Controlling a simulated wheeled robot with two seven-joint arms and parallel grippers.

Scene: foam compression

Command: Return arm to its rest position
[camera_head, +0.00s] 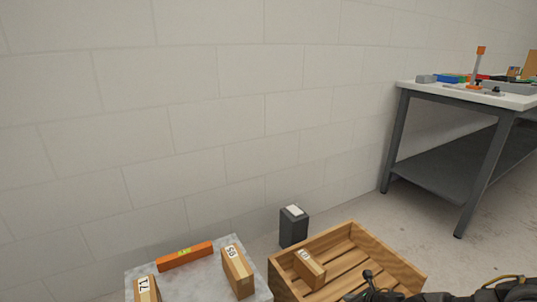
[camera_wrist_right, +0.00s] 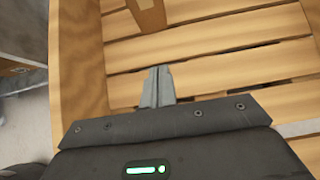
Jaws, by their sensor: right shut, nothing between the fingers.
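My right gripper (camera_head: 369,280) shows at the bottom right of the head view, with its black arm coming in from the lower right. In the right wrist view its two metal fingertips (camera_wrist_right: 157,70) are together with nothing between them, over the slats of a wooden crate. The crate (camera_head: 395,255) stands at the bottom of the head view. A small labelled cardboard box (camera_head: 311,271) lies in it; part of a box also shows at the top of the wrist view (camera_wrist_right: 147,14), apart from the fingertips. My left gripper is not in view.
A mottled grey surface (camera_head: 203,276) left of the crate holds two labelled boxes (camera_head: 238,272), (camera_head: 147,290) and an orange bar (camera_head: 185,256). A dark post (camera_head: 293,229) stands behind the crate. A workbench (camera_head: 440,90) with several items stands at right. Open floor lies between.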

